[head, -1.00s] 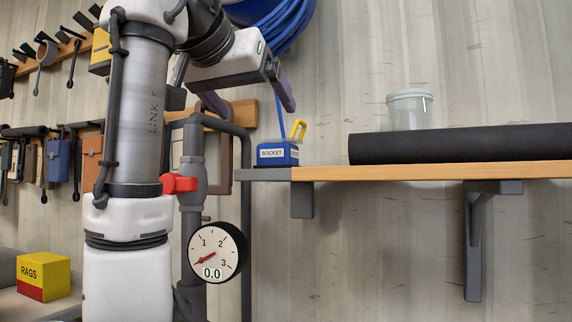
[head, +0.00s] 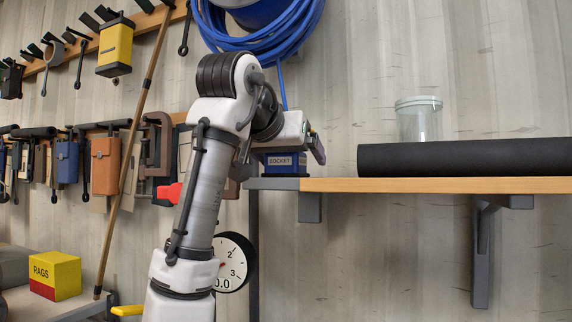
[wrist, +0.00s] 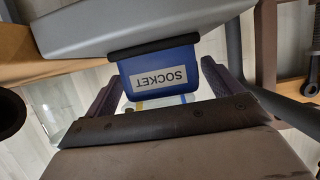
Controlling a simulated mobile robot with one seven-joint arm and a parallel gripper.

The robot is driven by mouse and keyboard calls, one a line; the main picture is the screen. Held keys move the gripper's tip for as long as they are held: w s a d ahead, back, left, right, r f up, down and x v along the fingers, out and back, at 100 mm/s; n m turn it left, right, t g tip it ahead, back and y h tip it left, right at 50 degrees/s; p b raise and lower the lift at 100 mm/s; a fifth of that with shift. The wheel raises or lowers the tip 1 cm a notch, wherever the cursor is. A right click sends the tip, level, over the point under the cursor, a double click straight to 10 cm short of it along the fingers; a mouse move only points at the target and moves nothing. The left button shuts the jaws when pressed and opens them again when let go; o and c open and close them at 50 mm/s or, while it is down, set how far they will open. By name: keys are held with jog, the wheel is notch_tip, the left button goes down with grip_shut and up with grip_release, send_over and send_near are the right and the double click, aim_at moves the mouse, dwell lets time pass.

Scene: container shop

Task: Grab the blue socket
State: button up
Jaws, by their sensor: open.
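The blue socket (head: 284,161) is a small blue box with a white SOCKET label, standing at the left end of the wooden shelf. My gripper (head: 318,148) is open at the socket's top, and my wrist hides the upper part of the box. In the wrist view the socket (wrist: 158,76) shows with its label upside down. It lies between the two dark fingers of my gripper (wrist: 163,84), with visible gaps on both sides. I cannot tell whether a finger touches it.
The shelf (head: 450,185) also carries a long black roll (head: 460,157) and a clear jar (head: 419,120) to the right. A blue hose coil (head: 262,30) hangs above. A red valve handle (head: 168,194) and a gauge (head: 233,262) are beside my arm.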

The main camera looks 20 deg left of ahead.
jog(key=shift+c, duration=0.4)
jog(key=c, duration=1.9)
grip_shut()
